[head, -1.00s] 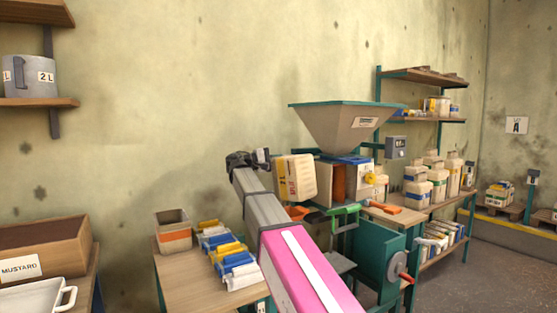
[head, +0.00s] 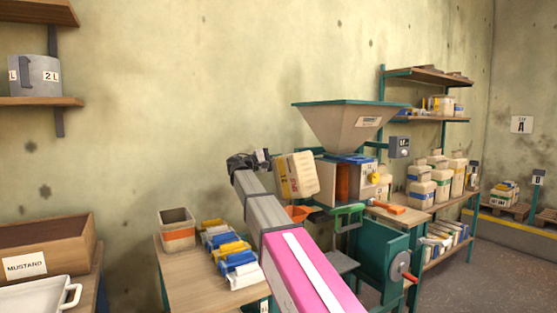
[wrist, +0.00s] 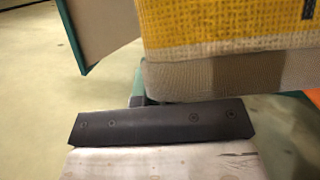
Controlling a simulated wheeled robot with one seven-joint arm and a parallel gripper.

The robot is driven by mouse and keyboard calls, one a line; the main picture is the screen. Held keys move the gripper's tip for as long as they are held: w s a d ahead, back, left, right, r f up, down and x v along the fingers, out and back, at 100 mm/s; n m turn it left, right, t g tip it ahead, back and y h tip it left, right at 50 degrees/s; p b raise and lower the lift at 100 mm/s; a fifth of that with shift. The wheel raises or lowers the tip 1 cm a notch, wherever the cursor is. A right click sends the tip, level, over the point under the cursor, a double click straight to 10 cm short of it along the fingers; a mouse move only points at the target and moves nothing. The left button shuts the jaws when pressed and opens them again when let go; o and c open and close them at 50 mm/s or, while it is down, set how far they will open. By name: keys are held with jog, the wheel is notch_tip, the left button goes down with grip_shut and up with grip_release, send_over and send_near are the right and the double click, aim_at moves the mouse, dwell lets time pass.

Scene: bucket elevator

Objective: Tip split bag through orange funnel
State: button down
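The cream bag (head: 299,176) with a yellow band and printed label is held in the air, tilted, left of the big hopper. In the wrist view its yellow woven side and pale lower part (wrist: 232,75) fill the upper right. My gripper (head: 250,160) is at the bag's left side and appears shut on it; the fingertips are mostly hidden in the head view. The orange funnel (head: 298,213) shows partly just below the bag, behind my arm. I see no grain falling, and the split is not clear.
The hopper (head: 345,123) stands close right of the bag, above the green-framed machine (head: 383,260). Shelves with containers (head: 422,188) stand at right; a mustard crate (head: 45,250) is at left.

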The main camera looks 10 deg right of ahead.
jog(key=shift+w+a+f+n+t+h, duration=0.25)
jog(key=shift+w+a+f+n, duration=0.2)
jog(key=shift+w+n, duration=0.2)
jog(key=shift+w+a+f+n+t+h, duration=0.25)
jog(key=shift+w+a+f+n, duration=0.05)
jog(key=shift+w+a+n, duration=0.3)
dwell(0.9)
dwell(0.5)
